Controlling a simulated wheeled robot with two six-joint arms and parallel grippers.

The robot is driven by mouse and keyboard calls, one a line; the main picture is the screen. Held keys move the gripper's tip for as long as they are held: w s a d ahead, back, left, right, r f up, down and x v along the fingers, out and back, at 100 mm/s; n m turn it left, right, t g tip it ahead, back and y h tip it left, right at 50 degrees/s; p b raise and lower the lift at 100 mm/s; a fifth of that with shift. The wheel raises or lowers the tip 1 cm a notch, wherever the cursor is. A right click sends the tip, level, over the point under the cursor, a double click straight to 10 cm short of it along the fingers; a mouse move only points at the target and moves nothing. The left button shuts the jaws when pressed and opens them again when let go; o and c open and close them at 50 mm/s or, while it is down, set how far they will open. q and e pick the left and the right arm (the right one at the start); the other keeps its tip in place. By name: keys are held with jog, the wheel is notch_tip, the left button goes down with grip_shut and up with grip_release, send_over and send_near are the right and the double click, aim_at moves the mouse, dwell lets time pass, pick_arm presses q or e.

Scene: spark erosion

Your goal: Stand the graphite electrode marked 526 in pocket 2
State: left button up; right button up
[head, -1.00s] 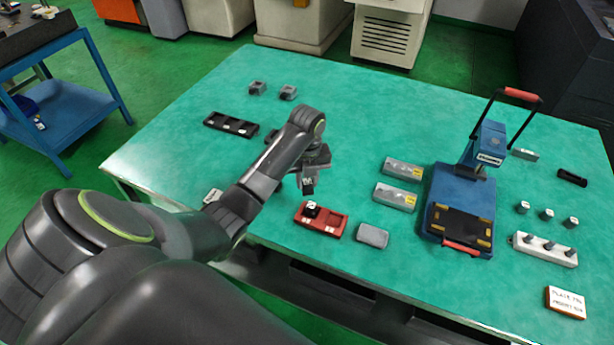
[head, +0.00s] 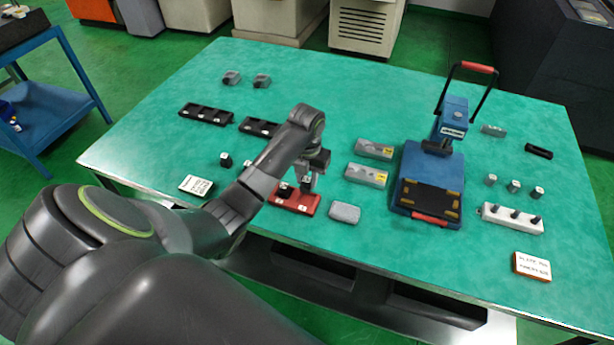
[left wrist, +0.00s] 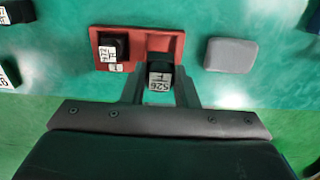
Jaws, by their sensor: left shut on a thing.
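The electrode marked 526 (left wrist: 159,77) is a dark block with a white label, gripped between the fingers of my left gripper (left wrist: 160,88). In the left wrist view it overlaps the front part of the right-hand pocket of the red tray (left wrist: 180,45). I cannot tell whether it touches the tray. In the head view my left gripper (head: 306,184) is over the right half of the red tray (head: 297,207). Another dark labelled electrode (left wrist: 112,46) stands in the tray's left-hand pocket. The right pocket's own label is hidden. My right gripper is out of view.
A grey block (head: 345,212) lies just right of the tray. Two labelled grey bars (head: 367,175) and a blue press (head: 408,190) stand further right. Black racks (head: 205,115), a small dark block (head: 226,159) and a card (head: 196,186) lie left.

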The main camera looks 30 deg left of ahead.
aim_at(307, 191)
pick_arm(q)
jog(key=shift+f+b, duration=1.2)
jog(key=shift+f, duration=0.15)
jog(key=shift+f+b, duration=0.8)
jog(key=shift+b, duration=0.05)
jog(key=shift+f, duration=0.6)
jog(key=shift+f, duration=0.2)
jog(key=o, duration=1.1)
jog(key=shift+c, duration=0.2)
notch_tip(307, 191, up, 5)
jog(key=shift+w+r, duration=0.1)
notch_tip(307, 191, up, 2)
jog(key=shift+r+p, duration=0.1)
jog(key=shift+p, duration=0.35)
notch_tip(307, 191, up, 10)
jog(key=p, duration=1)
